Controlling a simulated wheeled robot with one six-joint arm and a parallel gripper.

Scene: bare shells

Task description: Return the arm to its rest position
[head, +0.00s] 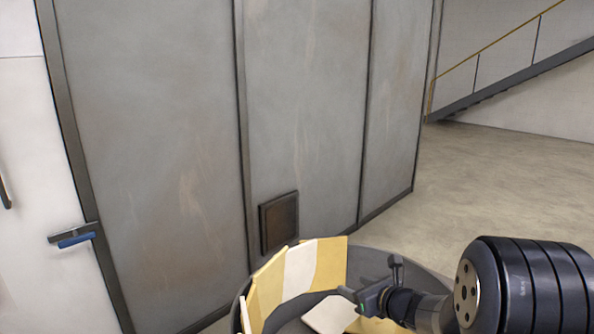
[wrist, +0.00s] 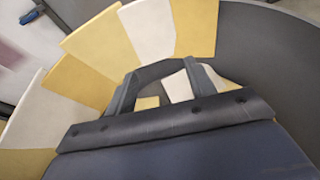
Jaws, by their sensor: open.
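My gripper (head: 371,278) is at the lower right of the head view, in front of my black arm. In the wrist view my gripper (wrist: 160,72) shows its two fingers apart, with nothing held between them. It is over a round dark grey tub (head: 372,262), whose rim also shows in the wrist view (wrist: 262,50). Yellow panels (head: 331,262) and white panels (head: 299,270) stand side by side along the tub's inner wall. Their lower parts are partly hidden.
A white piece (head: 330,314) lies flat inside the tub. A tall grey metal wall (head: 150,130) with a small dark hatch (head: 279,221) stands behind. A white door (head: 35,150) with a blue-and-grey handle (head: 74,236) is at left. Open concrete floor (head: 490,190) lies to the right, below a staircase (head: 510,75).

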